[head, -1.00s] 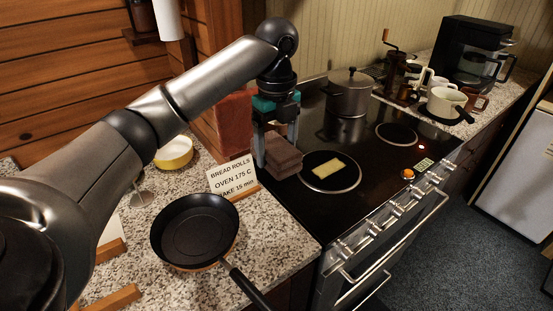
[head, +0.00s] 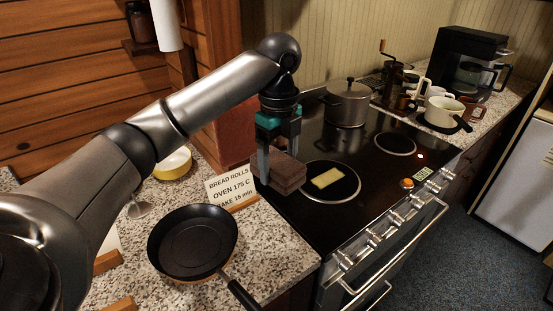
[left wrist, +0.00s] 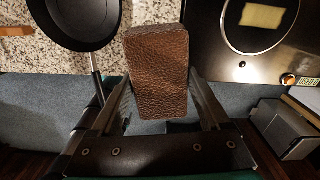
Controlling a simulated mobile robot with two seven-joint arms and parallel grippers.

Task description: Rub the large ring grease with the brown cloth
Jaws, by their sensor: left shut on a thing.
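My left gripper (head: 279,150) is shut on a folded brown cloth (head: 283,175), held at the left edge of the black stove top. The cloth also fills the middle of the left wrist view (left wrist: 158,75), between the two fingers. The large ring (head: 334,194) is a round burner with a pale rim, just right of the cloth. A yellowish grease patch (head: 327,178) lies on it; it also shows at the top right of the left wrist view (left wrist: 262,17). The cloth is apart from the patch. My right gripper is not in view.
A lidded pot (head: 347,104) stands on a back burner. A smaller burner (head: 395,144) is bare. A black frying pan (head: 193,240) and a recipe card (head: 230,187) are on the granite counter. Mugs and a coffee maker (head: 465,62) stand at the far right.

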